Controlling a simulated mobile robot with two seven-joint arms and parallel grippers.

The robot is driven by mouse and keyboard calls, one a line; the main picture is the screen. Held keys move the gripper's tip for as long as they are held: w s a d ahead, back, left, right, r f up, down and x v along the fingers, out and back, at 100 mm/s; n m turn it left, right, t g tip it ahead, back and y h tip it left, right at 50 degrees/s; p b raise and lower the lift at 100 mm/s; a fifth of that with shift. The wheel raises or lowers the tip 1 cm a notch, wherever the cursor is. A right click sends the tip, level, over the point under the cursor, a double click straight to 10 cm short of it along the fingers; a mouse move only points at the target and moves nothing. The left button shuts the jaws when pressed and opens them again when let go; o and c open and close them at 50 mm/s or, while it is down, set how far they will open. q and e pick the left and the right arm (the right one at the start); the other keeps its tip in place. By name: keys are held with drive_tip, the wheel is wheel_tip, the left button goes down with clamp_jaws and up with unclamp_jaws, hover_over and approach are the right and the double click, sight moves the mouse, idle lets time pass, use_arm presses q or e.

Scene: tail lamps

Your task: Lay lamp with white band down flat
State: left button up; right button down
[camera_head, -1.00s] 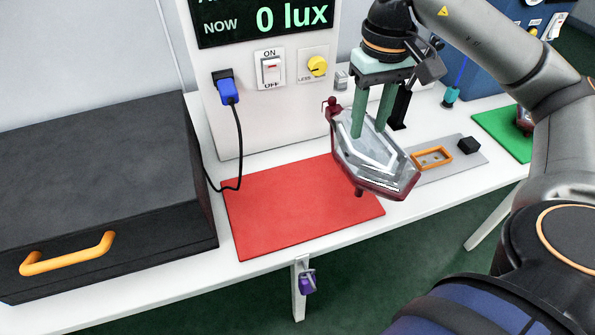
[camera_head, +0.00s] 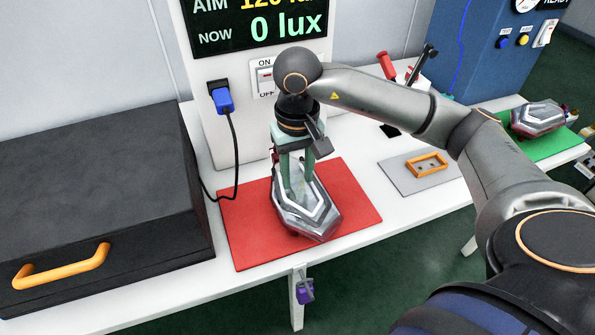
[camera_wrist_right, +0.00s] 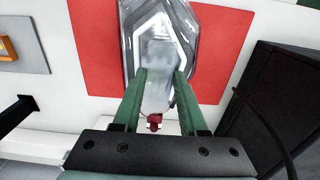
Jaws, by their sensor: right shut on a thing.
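A tail lamp with a white band (camera_head: 305,212) is over the red mat (camera_head: 352,198), its clear face up. It looks about level and low at the mat; I cannot tell whether it touches it. My right gripper (camera_head: 297,190) comes from above, its green fingers shut on the lamp near its back end. In the right wrist view the lamp (camera_wrist_right: 160,45) lies between the fingers of my right gripper (camera_wrist_right: 160,78), with a small red part at its near end. My left gripper is not in view.
A black case (camera_head: 95,190) with an orange handle stands at the left. The lux panel (camera_head: 262,28) rises behind the mat. A grey plate with an orange frame (camera_head: 427,164) lies to the right. Another lamp (camera_head: 537,118) lies on a green mat (camera_head: 550,150).

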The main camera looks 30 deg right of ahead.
drive_tip(key=shift+f, duration=0.1)
drive_tip(key=shift+f, duration=0.2)
drive_tip(key=shift+c, duration=2.2)
unclamp_jaws()
